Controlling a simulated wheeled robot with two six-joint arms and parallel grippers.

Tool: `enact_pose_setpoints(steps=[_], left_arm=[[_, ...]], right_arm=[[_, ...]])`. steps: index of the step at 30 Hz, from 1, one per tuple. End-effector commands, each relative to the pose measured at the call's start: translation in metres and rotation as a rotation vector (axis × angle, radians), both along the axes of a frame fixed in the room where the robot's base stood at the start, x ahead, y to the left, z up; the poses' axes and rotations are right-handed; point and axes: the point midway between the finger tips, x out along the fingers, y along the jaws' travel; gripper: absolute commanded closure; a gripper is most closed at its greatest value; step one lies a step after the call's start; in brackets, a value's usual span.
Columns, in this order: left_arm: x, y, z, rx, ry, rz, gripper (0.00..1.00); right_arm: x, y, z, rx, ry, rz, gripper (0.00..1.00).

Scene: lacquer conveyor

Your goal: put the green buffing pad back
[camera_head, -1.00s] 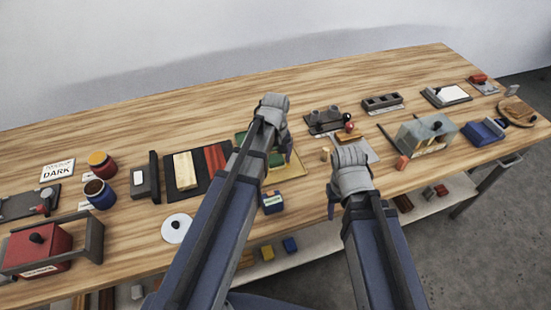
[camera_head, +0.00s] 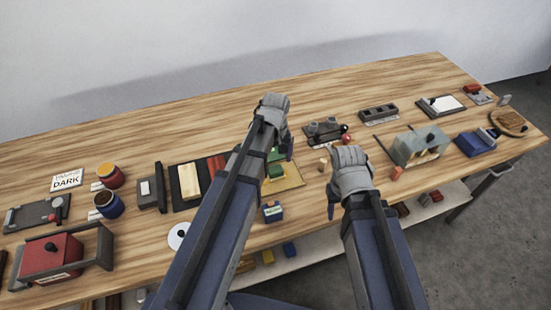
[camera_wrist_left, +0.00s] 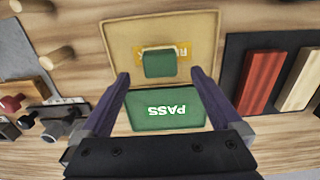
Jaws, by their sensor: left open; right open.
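A small green block (camera_wrist_left: 159,63), which looks like the buffing pad, sits on a yellow tray (camera_wrist_left: 118,35) in the left wrist view. In the head view, the yellow tray (camera_head: 292,180) and green (camera_head: 276,168) are partly hidden by my left arm. My left gripper (camera_wrist_left: 160,76) is open and empty, its fingers on either side of the green block in the picture; contact cannot be told. My right gripper (camera_head: 332,208) is open near the table's front edge, its fingers mostly hidden.
A small blue labelled box (camera_head: 273,212) stands at the front edge. Left are a dark board with strips (camera_head: 188,180), two jars (camera_head: 108,204) and a red box (camera_head: 52,257). Right is a grey-green box (camera_head: 420,146). The back of the table (camera_head: 200,127) is clear.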

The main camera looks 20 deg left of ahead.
Motion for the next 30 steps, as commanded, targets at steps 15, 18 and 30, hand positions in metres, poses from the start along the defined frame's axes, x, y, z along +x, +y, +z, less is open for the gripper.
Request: enact_pose_setpoints(steps=[15, 18, 30], left_arm=[[0.0, 0.0, 0.065, 0.0, 0.0, 0.0, 0.01], [0.0, 0.0, 0.064, 0.0, 0.0, -0.001, 0.01], [-0.117, -0.089, 0.064, 0.07, 0.051, -0.72, 0.01]], right_arm=[[0.0, 0.0, 0.065, 0.0, 0.0, 0.001, 0.5], [0.0, 0.0, 0.064, 0.0, 0.0, 0.001, 0.5], [0.0, 0.0, 0.064, 0.0, 0.0, 0.001, 0.5]])
